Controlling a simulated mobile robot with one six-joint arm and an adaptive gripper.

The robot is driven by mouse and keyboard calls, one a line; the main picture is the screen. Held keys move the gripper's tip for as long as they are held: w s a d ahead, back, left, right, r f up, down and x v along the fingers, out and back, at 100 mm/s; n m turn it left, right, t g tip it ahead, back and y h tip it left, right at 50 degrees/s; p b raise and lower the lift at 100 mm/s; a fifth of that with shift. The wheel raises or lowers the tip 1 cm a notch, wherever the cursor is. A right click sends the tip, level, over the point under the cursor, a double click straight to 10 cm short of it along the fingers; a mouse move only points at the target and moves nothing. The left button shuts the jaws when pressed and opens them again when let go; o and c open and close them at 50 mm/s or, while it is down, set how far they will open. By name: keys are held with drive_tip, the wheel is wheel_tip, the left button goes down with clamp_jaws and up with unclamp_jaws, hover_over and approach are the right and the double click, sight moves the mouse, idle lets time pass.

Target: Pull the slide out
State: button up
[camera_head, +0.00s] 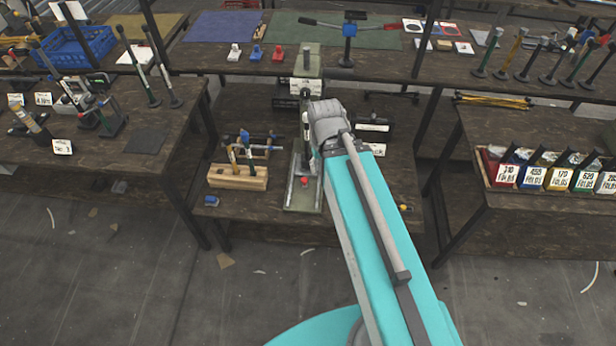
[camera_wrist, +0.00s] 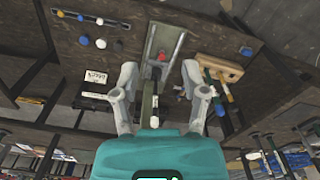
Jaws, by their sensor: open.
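The slide track (camera_head: 290,198) is a pale greenish base with metal rails, lying on the middle table and running toward its front edge. A small red part (camera_head: 304,181) sits between the rails. In the wrist view the track (camera_wrist: 176,38) and red part (camera_wrist: 161,57) lie ahead of my gripper (camera_wrist: 160,76). My gripper is open, one finger on each side of the slide's line, with nothing clearly held. In the head view my arm hides the gripper and part of the press. I cannot tell whether the fingers touch anything.
A wooden holder with tools (camera_head: 238,178) stands left of the track. A blue piece (camera_head: 211,200) lies near the front edge. A labelled dark block (camera_head: 374,128) stands at the right. Colored bins (camera_head: 530,178) sit on the right table. The floor (camera_head: 140,270) in front is mostly clear.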

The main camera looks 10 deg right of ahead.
drive_tip(key=shift+w, duration=0.15)
drive_tip(key=o, duration=0.3)
drive_tip(key=shift+w, duration=0.1)
drive_tip(key=shift+o, duration=0.2)
drive_tip(key=shift+w+f, duration=0.1)
drive_tip(key=shift+f, duration=0.15)
drive_tip(key=n+t+b, duration=0.1)
drive_tip(key=t+b, duration=0.4)
drive_tip(key=b, duration=2.9)
approach(305, 179)
drive_tip(key=v, duration=0.4)
drive_tip(key=shift+w+d+r, duration=0.1)
drive_tip(key=shift+w+r, duration=0.05)
drive_tip(key=shift+w, duration=0.1)
drive_tip(key=b+x, duration=0.8)
drive_tip(key=x, duration=0.1)
drive_tip(key=b+x, duration=0.4)
drive_tip(key=shift+s+a+f, duration=0.15)
drive_tip(key=shift+a+f, duration=0.05)
drive_tip(key=shift+f, duration=0.25)
